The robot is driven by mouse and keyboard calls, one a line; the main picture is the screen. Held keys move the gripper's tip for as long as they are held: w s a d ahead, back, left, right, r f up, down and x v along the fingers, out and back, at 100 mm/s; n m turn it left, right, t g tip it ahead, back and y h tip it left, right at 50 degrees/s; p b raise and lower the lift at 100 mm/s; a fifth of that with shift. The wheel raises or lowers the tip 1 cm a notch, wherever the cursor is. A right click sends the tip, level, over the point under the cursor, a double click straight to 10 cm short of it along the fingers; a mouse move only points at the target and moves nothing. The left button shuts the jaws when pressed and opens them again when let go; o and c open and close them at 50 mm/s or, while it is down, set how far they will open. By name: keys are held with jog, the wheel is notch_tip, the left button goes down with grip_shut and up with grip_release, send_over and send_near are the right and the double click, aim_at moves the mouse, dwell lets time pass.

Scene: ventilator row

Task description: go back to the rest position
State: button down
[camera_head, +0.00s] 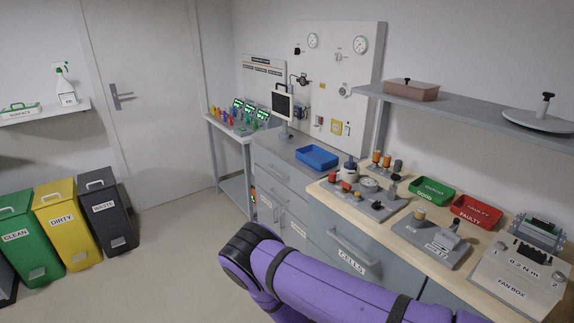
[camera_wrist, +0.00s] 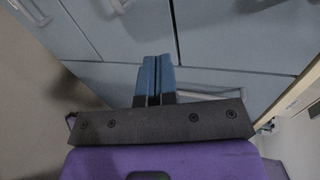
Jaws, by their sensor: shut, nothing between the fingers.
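My gripper (camera_wrist: 153,82) shows in the wrist view with its two blue-grey fingers closed together and nothing between them. It hangs in front of the grey-blue cabinet fronts (camera_wrist: 225,30), apart from any object on the counter. In the head view my purple arm reaches in from the bottom, its dark joint in front of the lower cabinets; the gripper itself does not show there.
The wooden counter (camera_head: 319,189) bears a blue tray (camera_head: 317,157) nearby, a green bin (camera_head: 432,191), a red bin (camera_head: 476,212) and a fan box (camera_head: 519,278). A shelf (camera_head: 460,116) overhangs it. Green, yellow (camera_head: 62,220) and dark bins stand left. Open floor (camera_head: 180,265) lies between.

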jog(key=w+a+r+m+g, duration=0.1)
jog(key=w+r+m+g, duration=0.2)
jog(key=r+m, duration=0.55)
jog(key=w+r+m+g, duration=0.2)
jog(key=r+m, duration=0.2)
jog(key=r, duration=0.9)
jog(key=s+d+r+m+g+y, duration=0.15)
jog(key=r+m, duration=0.35)
jog(key=r, duration=0.6)
jog(key=s+d+r+m+g+y, duration=0.1)
jog(key=d+r+m+y, duration=0.15)
jog(key=r+m, duration=0.55)
jog(key=s+d+r+m+y, duration=0.2)
jog(key=s+r+m, duration=0.15)
jog(key=r, duration=0.35)
jog(key=s+d+r+m+t+y, duration=0.1)
jog(key=s+r+m, duration=0.1)
jog(key=s+r, duration=0.3)
jog(key=s+d+r+m+y, duration=0.2)
jog(key=s+r+m, duration=0.1)
jog(key=r, duration=0.5)
jog(key=s+r+m+t+y, duration=0.1)
jog(key=s+r+m, duration=0.3)
jog(key=s, duration=0.4)
jog(key=s+r+m+t+y, duration=0.2)
jog(key=s+r+m+t, duration=0.1)
jog(key=s, duration=0.4)
jog(key=shift+s+a+r+m, duration=0.15)
jog(key=shift+s+r+m, duration=0.2)
jog(key=shift+m, duration=0.15)
